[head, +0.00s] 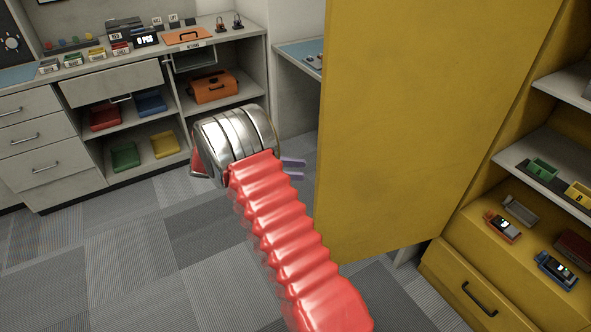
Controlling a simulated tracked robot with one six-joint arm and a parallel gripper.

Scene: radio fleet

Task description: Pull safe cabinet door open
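The large yellow cabinet door (415,120) stands swung out from the yellow cabinet (450,268), whose shelves show openly at the right. I see no handle on the visible face of the door. My gripper (300,170) shows as two small purple fingers past the silver wrist, with a gap between them and nothing seen in it. The fingers are just left of the door's free edge in the picture. Whether they touch the door cannot be told. The wrist and the red ribbed arm cover the rest of the gripper.
A grey counter (140,55) with labelled bins, drawers and open shelves runs along the back left. An orange toolbox (213,87) sits on one shelf. Radios (502,226) rest inside the yellow cabinet above a drawer. The carpeted floor (120,260) at the left is clear.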

